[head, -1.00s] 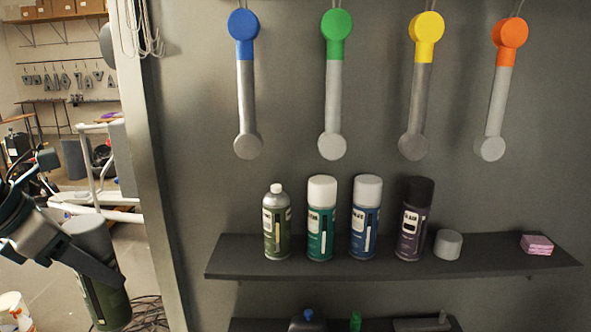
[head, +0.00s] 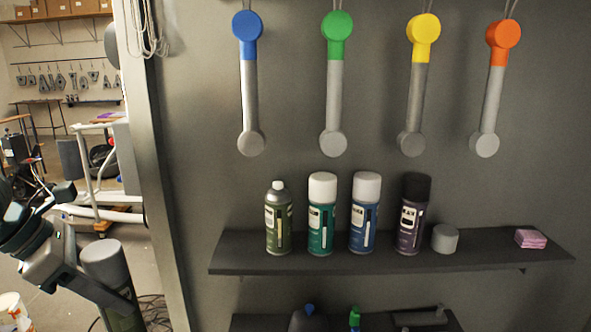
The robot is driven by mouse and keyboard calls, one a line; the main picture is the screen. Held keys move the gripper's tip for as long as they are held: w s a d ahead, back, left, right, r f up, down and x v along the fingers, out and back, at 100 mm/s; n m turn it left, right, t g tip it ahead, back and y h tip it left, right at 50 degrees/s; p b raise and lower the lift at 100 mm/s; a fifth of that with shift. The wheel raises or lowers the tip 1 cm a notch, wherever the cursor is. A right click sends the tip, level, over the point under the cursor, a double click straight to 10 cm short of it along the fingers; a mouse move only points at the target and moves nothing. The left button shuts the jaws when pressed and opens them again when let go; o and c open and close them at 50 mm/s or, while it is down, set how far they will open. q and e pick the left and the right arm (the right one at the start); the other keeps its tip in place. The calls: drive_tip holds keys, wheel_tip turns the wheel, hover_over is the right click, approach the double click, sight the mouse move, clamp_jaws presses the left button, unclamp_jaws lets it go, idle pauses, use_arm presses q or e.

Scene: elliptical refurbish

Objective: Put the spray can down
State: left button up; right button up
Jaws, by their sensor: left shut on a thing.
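My left gripper (head: 92,284) is at the lower left of the head view, shut on a spray can (head: 106,262) with a grey cap and a dark green body. The can is held nearly upright, tilted a little, in the air left of the wall edge. A finger crosses its front and its lower end is cut off by the frame. The dark wall shelf (head: 390,262) is to the right, well apart from the can. My right gripper is not in view.
On the shelf stand an olive can without a cap (head: 279,222), a green can (head: 321,215), a blue can (head: 364,214), a black can (head: 412,215), a loose grey cap (head: 445,239) and a pink block (head: 530,239). The shelf's left end and right part have bare room. Coloured-top tools hang above.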

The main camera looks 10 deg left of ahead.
use_arm(q)
drive_tip(key=w+d+f+m+g+y, duration=0.1)
drive_tip(key=d+f+m+g, duration=0.4)
drive_tip(key=m, duration=0.8)
drive_tip(key=w+d+f+m+g+y, duration=0.1)
drive_tip(key=d+f+m+g, duration=0.5)
drive_tip(key=d+f+m, duration=0.6)
drive_tip(key=d+y, duration=0.1)
drive_tip(key=d, duration=0.1)
drive_tip(key=shift+w+d+m, duration=0.3)
drive_tip(key=shift+d+m, duration=0.05)
drive_tip(key=shift+m, duration=0.05)
drive_tip(key=shift+d+f+m+g+y, duration=0.35)
drive_tip(key=shift+m+y, duration=0.25)
drive_tip(key=shift+m, duration=0.5)
drive_tip(key=shift+s, duration=0.15)
